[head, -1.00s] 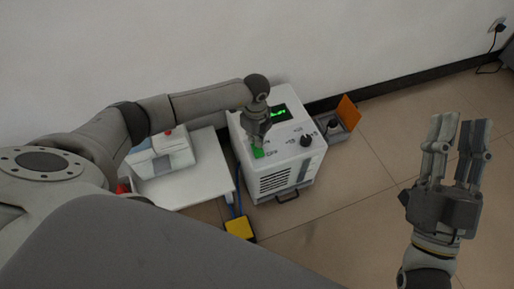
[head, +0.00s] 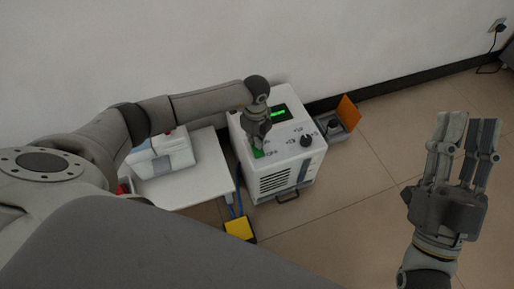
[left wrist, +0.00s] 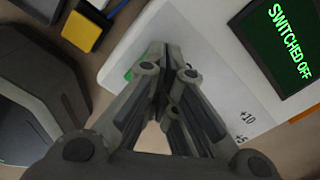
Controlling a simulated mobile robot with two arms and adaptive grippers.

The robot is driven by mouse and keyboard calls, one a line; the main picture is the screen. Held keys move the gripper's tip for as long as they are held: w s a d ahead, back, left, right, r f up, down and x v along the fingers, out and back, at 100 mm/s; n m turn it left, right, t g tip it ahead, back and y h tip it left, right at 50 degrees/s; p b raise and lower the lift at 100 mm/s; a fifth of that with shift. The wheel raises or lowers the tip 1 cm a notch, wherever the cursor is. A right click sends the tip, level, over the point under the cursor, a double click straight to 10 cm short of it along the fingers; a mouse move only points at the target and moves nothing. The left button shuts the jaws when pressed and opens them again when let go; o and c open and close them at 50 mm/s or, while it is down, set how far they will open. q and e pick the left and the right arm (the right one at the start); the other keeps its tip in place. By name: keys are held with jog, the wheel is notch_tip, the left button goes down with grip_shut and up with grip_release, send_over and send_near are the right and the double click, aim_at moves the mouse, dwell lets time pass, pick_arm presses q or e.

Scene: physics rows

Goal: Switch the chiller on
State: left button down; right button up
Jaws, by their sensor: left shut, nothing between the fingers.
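The chiller (head: 270,184) is a white box on the floor with a dark display (head: 281,113), a black knob (head: 306,141) and a green switch (head: 257,154) on its top. In the left wrist view the display (left wrist: 285,40) reads "SWITCHED OFF" in green. My left gripper (head: 259,146) is shut and empty, pointing down at the green switch. The fingers hide most of the switch; only a green edge (left wrist: 128,75) shows in the left wrist view. I cannot tell whether they touch it. My right gripper (head: 465,128) is open and empty, away to the right.
A white table (head: 205,185) with a white and grey device (head: 165,155) stands left of the chiller. A yellow block (head: 239,228) lies in front on the floor. A grey box with an orange flap (head: 348,112) stands behind right. The floor to the right is clear.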

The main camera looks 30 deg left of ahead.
pick_arm(q)
jog(key=shift+f+b, duration=0.3)
jog(key=shift+f, duration=0.25)
pick_arm(e)
jog(key=shift+s+d+r+t+y, duration=0.15)
jog(key=shift+s+r+t+y, duration=0.35)
jog(key=shift+s+r+t, duration=0.45)
dwell(0.3)
jog(key=shift+s+g, duration=0.1)
jog(key=shift+g, duration=0.15)
